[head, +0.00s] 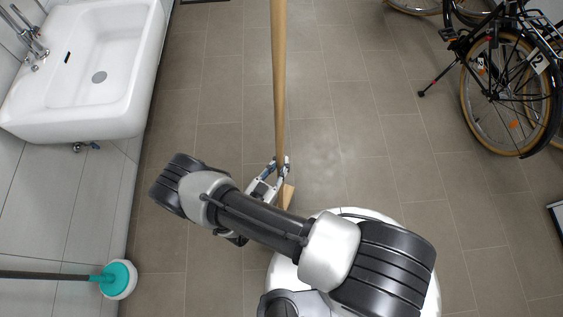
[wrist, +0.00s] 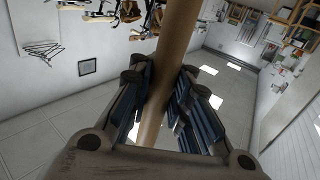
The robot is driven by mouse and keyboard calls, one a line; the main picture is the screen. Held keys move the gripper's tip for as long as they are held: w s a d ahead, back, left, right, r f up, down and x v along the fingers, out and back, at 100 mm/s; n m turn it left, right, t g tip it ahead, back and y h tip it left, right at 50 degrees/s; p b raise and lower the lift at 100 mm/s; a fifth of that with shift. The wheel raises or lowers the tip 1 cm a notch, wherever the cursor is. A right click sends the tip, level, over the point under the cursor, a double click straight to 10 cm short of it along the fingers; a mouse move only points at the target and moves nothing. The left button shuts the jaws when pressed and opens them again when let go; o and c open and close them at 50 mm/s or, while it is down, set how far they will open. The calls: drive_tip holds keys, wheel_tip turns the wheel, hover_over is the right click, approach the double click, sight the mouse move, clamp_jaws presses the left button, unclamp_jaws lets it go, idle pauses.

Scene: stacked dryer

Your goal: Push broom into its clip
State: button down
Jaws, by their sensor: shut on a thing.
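A long wooden broom handle (head: 279,75) runs from the top edge of the head view down to my gripper (head: 280,170). In the wrist view the handle (wrist: 175,50) passes between the dark blue finger pads of my gripper (wrist: 167,105). My gripper is shut on it. A wooden piece (head: 288,196) shows just below the fingers; I cannot tell if it is part of the broom. The bristle end of the broom and the clip do not show clearly in either view.
A white sink (head: 95,75) is on the wall at upper left. A teal and white mop head (head: 118,279) on a dark pole is at lower left. Bicycles (head: 505,85) stand at upper right. The tiled floor (head: 370,130) between is clear.

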drive_tip(key=shift+f, duration=0.7)
drive_tip(key=c, duration=1.4)
unclamp_jaws()
drive_tip(key=shift+f, duration=0.1)
